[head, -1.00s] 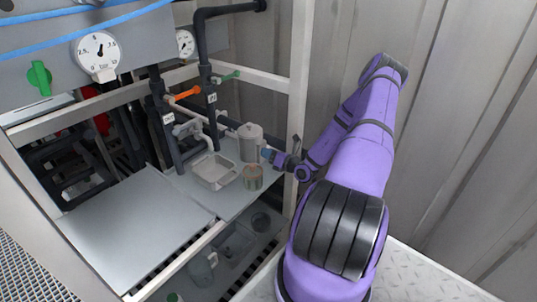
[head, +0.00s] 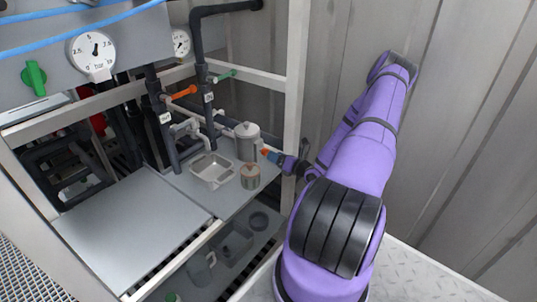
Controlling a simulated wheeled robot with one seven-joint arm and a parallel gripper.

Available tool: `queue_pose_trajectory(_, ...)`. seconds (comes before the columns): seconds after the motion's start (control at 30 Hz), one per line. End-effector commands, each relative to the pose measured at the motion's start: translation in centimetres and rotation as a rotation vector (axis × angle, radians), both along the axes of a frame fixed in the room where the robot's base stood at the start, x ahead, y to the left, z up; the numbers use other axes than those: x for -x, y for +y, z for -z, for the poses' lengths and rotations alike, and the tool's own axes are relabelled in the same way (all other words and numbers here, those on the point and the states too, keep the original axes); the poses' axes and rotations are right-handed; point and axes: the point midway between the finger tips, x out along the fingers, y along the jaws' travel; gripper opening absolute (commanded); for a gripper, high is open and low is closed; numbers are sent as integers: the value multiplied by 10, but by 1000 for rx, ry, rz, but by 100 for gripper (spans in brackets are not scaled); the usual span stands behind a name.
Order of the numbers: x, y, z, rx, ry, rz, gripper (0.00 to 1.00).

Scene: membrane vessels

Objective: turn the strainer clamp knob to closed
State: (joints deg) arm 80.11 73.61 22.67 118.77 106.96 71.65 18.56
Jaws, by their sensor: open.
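The strainer (head: 247,144) is a grey lidded cylinder standing upright on the metal shelf. A small orange piece (head: 265,152), which looks like its clamp knob, shows at the strainer's right side. The gripper is open. I cannot tell at this size whether the fingers touch the knob or which way the knob is turned.
A shallow metal tray (head: 212,170) and a small open can (head: 250,177) stand on the shelf in front of the strainer. A white frame post (head: 293,110) rises beside my arm. Pipes with an orange-handled valve (head: 184,92) and a green-handled valve (head: 224,76) stand behind.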

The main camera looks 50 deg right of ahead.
Motion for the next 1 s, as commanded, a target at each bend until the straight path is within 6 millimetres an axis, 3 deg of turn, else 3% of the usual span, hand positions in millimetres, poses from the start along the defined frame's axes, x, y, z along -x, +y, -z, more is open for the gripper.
queue_pose_trajectory(0.2, 37, -4, 0, 1, 1, 2, 61)
queue_pose_trajectory(0.4, 53, -4, 0, 0, 0, 0, 61)
queue_pose_trajectory(1.0, 55, -4, 0, 1, 0, 0, 61)
